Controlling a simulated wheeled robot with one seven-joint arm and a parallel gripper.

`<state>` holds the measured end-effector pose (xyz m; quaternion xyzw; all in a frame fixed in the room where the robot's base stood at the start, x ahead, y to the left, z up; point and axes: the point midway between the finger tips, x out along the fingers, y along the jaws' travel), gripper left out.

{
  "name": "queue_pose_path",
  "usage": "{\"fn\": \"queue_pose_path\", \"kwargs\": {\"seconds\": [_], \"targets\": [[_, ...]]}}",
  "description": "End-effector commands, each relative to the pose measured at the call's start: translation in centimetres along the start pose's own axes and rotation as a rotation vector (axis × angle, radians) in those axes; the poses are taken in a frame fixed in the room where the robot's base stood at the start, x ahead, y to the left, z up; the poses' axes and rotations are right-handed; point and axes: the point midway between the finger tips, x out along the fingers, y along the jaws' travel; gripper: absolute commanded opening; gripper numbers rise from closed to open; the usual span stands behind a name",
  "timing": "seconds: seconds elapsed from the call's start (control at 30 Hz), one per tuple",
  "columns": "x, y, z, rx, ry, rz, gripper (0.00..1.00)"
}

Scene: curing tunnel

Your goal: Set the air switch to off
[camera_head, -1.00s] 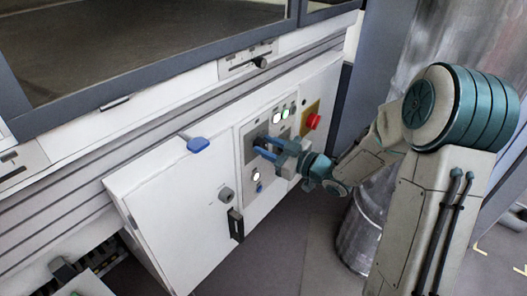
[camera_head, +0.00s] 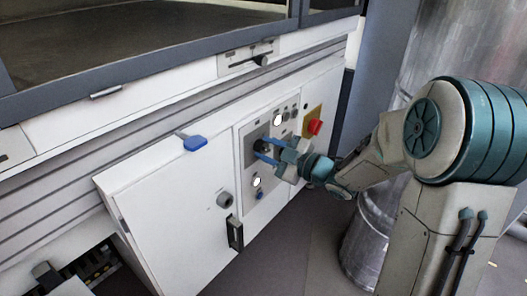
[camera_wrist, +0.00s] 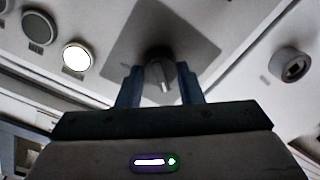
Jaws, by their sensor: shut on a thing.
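The switch is a grey rotary knob (camera_wrist: 160,75) with a pale pointer ridge, set on a square grey plate (camera_wrist: 190,35) in the wrist view. My gripper (camera_wrist: 160,88) has one blue finger on each side of the knob and is shut on it. The ridge points nearly straight down in the wrist view, tilted slightly. In the head view my gripper (camera_head: 264,151) reaches the control panel (camera_head: 247,134) from the right, and its fingers partly hide the knob. No label on the switch is readable.
A lit white lamp (camera_wrist: 77,56) and a key lock (camera_wrist: 291,65) flank the plate in the wrist view. A red button (camera_head: 315,127) on a yellow plate sits right of the panel. A blue latch (camera_head: 195,143) and a black door handle (camera_head: 235,232) stick out nearby.

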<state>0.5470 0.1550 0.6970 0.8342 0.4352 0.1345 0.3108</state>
Motion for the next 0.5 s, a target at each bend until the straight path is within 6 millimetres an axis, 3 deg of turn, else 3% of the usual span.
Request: {"fn": "queue_pose_path", "kwargs": {"seconds": [0.27,0.3,0.37,0.5], "targets": [[0.05,-0.21,-0.08,-0.002,0.002,-0.006,0.10],[0.05,-0.21,-0.08,-0.002,0.002,-0.006,0.36],[0.05,-0.20,-0.08,-0.001,0.002,-0.005,0.53],[0.00,-0.09,-0.02,-0.001,0.001,-0.003,0.55]]}}
